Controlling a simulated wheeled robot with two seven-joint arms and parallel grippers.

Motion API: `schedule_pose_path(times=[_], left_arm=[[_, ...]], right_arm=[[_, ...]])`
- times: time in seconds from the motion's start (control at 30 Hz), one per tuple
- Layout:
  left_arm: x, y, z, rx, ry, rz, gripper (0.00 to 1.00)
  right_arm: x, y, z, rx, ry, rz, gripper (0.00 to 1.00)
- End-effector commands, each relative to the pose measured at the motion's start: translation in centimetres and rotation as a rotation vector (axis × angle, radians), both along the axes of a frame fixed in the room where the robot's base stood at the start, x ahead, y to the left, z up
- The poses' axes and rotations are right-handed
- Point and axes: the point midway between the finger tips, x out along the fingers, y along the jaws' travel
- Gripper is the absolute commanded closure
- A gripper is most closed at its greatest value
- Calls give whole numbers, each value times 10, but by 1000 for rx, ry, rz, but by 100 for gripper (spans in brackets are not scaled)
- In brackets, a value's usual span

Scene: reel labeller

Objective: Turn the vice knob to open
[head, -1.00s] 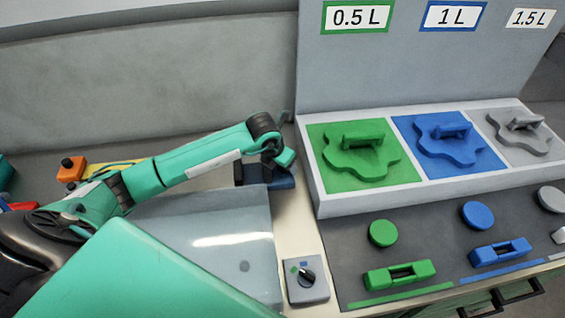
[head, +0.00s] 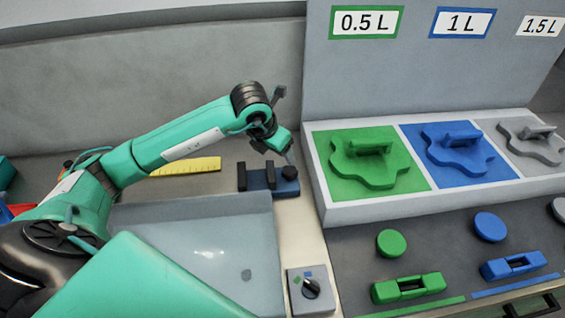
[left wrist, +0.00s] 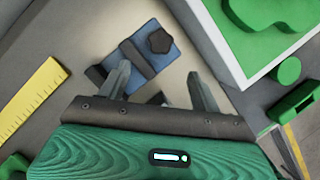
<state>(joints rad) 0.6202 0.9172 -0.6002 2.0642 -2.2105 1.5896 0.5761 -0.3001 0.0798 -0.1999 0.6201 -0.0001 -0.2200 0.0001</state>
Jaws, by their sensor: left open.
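The vice has a blue base with dark jaws (head: 243,178) and stands behind the grey tray. Its dark knob (head: 290,172) is at the right end of the blue base. In the left wrist view the vice (left wrist: 169,58) lies ahead of the fingers, with the lobed knob (left wrist: 160,40) at its far end. My left gripper (head: 290,156) is just above the knob in the head view. In the left wrist view the open, empty fingers (left wrist: 158,72) point toward the vice, and the knob is beyond them. My right gripper is not in view.
A grey tray (head: 200,211) is in front of the vice. A rotary switch box (head: 296,304) sits at its right. A raised panel with green, blue and grey shapes (head: 325,205) stands to the right. A yellow ruler (head: 190,166) lies left of the vice.

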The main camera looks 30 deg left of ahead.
Motion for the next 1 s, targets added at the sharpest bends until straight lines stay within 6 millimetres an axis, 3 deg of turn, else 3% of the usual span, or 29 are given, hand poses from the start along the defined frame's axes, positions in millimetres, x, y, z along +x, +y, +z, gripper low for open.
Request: schedule_pose_path(times=[0.2, 0.67, 1.0], left_arm=[[-8, 1, 19, 0, -1, -1, 35], [-6, 3, 22, 8, 13, -40, 35], [18, 22, 21, 54, 108, -522, 35]], right_arm=[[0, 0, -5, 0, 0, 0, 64], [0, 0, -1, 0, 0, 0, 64], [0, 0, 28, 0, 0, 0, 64]])
